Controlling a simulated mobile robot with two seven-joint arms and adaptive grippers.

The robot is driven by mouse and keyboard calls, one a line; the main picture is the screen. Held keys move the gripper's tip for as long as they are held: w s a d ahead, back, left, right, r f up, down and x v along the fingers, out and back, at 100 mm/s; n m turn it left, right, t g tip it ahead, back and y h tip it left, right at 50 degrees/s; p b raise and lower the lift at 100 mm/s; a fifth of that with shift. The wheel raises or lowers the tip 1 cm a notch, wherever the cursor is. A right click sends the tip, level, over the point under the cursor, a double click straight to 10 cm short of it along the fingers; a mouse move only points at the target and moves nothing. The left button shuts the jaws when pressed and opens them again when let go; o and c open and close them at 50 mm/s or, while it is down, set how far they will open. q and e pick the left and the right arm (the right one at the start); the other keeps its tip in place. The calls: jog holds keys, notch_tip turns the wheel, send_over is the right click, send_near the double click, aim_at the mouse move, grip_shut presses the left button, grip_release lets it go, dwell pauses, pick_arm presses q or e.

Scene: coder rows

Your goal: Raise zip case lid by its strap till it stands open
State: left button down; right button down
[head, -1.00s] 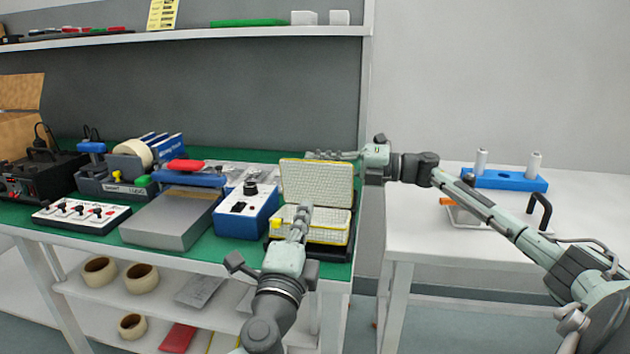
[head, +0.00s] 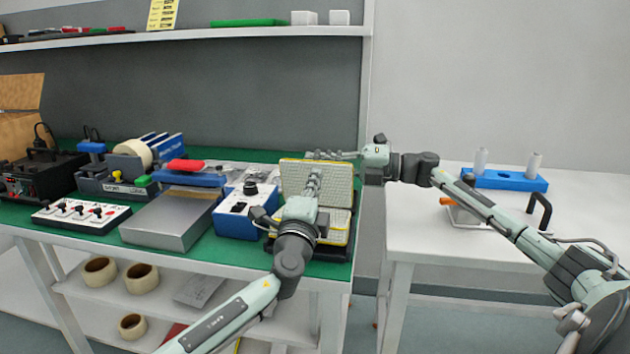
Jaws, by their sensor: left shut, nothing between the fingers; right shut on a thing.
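The zip case (head: 340,235) sits at the front right corner of the green bench top, with a pale lining and yellow rim. Its lid (head: 338,185) stands up at the back of the base, roughly upright. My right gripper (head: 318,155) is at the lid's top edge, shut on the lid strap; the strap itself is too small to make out. My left gripper (head: 315,175) is shut and empty, in front of the lid's inner face; I cannot tell whether it touches. My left arm hides much of the case base.
A blue control box (head: 240,215) stands close left of the case, with a grey metal box (head: 170,220) beyond it. A white side table (head: 410,235) on the right holds a blue block with two white posts (head: 500,180). A shelf (head: 200,35) runs above.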

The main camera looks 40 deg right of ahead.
jog(key=shift+f, duration=0.2)
pick_arm(q)
jog(key=shift+w+d+r, duration=0.25)
jog(key=shift+w+d, duration=0.25)
pick_arm(e)
jog(key=shift+a, duration=0.2)
jog(key=c, duration=1.6)
grip_release()
jog(key=shift+d+r, duration=0.1)
pick_arm(q)
jog(key=shift+f, duration=0.1)
